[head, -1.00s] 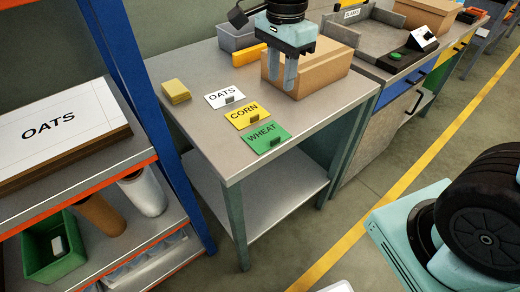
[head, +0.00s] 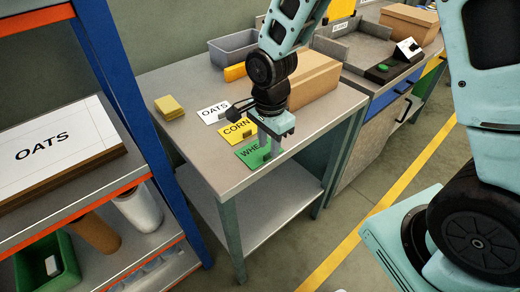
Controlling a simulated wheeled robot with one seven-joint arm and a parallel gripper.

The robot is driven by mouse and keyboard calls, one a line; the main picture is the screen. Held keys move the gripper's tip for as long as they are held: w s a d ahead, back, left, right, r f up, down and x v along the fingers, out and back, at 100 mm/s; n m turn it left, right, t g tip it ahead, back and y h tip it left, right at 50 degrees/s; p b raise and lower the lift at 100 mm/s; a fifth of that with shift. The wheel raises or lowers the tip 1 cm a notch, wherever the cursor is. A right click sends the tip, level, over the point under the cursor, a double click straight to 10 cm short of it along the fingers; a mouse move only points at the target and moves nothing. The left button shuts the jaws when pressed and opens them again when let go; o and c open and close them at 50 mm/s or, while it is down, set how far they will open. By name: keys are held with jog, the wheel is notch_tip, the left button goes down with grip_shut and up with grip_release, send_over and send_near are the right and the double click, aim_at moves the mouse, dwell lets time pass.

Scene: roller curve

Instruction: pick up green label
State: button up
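The green label (head: 250,153), marked WHEAT, lies on the metal table near its front edge. My gripper (head: 270,146) points down at the right end of the green label and covers part of it. The fingers are small and overlap the label's dark clip area, so I cannot tell whether they are apart or closed on it. The yellow CORN label (head: 236,132) lies just behind, partly hidden by my gripper. The white OATS label (head: 212,111) lies behind that.
A cardboard box (head: 314,80) stands right behind my gripper. A grey bin (head: 232,48) and a yellow pad stack (head: 169,107) are at the back and left of the table. A shelf with a blue post (head: 118,75) stands at the left.

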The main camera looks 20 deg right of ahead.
jog(key=shift+f, duration=1.25)
grip_shut()
